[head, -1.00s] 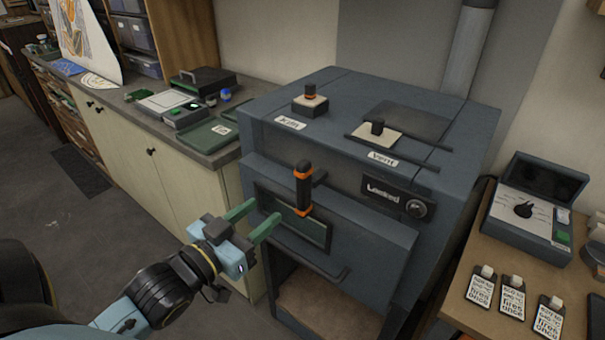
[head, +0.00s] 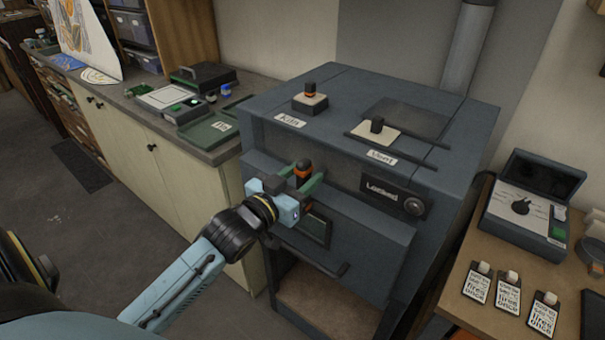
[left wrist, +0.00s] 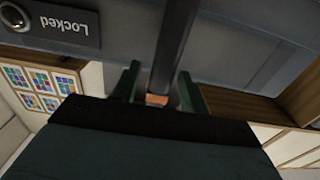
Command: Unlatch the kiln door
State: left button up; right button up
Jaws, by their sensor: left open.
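The grey-blue kiln (head: 370,220) stands in the middle of the head view, its door shut. A dark upright latch handle with orange bands (head: 303,172) is on its front. My left gripper (head: 302,186) is open at the handle, its green fingers on either side of it. In the left wrist view the dark handle (left wrist: 172,50) passes between the green fingers (left wrist: 158,88), with an orange band low between them. A panel reading "Locked" (head: 385,190) is to the right of the handle; it also shows in the left wrist view (left wrist: 50,22). My right gripper is not in view.
A bar handle (head: 318,262) crosses the front below. A counter (head: 130,100) is at left, a wooden table with tags (head: 475,284) at right.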

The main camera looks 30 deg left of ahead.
pick_arm(q)
jog(key=shift+w, duration=0.25)
grip_shut()
